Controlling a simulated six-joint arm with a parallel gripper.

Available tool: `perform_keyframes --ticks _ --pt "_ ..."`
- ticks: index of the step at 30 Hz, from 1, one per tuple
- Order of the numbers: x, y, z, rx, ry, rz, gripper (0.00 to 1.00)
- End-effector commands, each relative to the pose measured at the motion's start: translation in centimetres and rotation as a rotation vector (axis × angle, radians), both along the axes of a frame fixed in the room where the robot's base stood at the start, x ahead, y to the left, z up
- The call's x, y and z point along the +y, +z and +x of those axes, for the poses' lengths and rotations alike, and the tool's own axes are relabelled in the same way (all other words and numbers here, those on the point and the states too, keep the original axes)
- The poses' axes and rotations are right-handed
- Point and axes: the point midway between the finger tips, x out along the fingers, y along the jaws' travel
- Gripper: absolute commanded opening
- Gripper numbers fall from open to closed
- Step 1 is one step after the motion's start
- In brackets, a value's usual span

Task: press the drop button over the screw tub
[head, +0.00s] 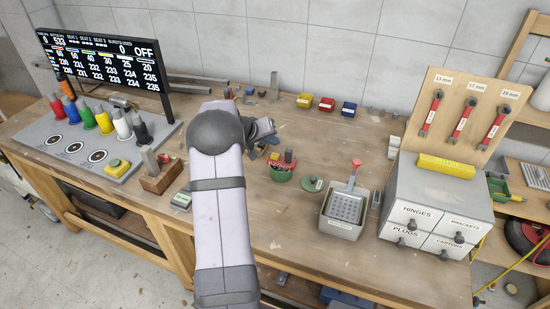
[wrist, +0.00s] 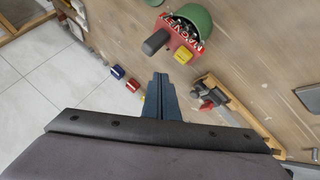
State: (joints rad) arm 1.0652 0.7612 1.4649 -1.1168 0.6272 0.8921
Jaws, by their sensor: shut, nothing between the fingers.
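A green tub (head: 281,175) stands on the bench right of my arm, with a red tool lettered MAGVEX (head: 277,165) at its top. In the wrist view the red tool (wrist: 183,34) lies across the green tub (wrist: 196,15), with a dark handle (wrist: 155,42) and a yellow button-like block (wrist: 183,56) on its near side. I cannot tell whether screws are in the tub. My gripper (wrist: 160,76) has its blue-grey fingers together and empty, apart from the tool. In the head view my arm partly hides the gripper.
A green disc (head: 312,184) and a grey tub with a perforated basket (head: 343,208) are right of the green tub. Small coloured bins (head: 327,103) line the back. A wooden block (head: 160,177) stands left of my arm, a drawer cabinet (head: 435,210) far right.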

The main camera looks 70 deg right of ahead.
Motion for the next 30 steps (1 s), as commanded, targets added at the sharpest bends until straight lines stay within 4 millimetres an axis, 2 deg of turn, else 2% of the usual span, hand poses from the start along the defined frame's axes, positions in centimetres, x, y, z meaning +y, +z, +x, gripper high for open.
perform_keyframes --ticks 3,9,30 --pt "0.0 -1.7 0.0 0.000 0.001 -0.001 0.00" --pt "0.0 -2.7 0.0 0.000 0.000 -0.001 0.00" --pt "0.0 -3.0 0.0 0.000 0.000 -0.001 0.00"
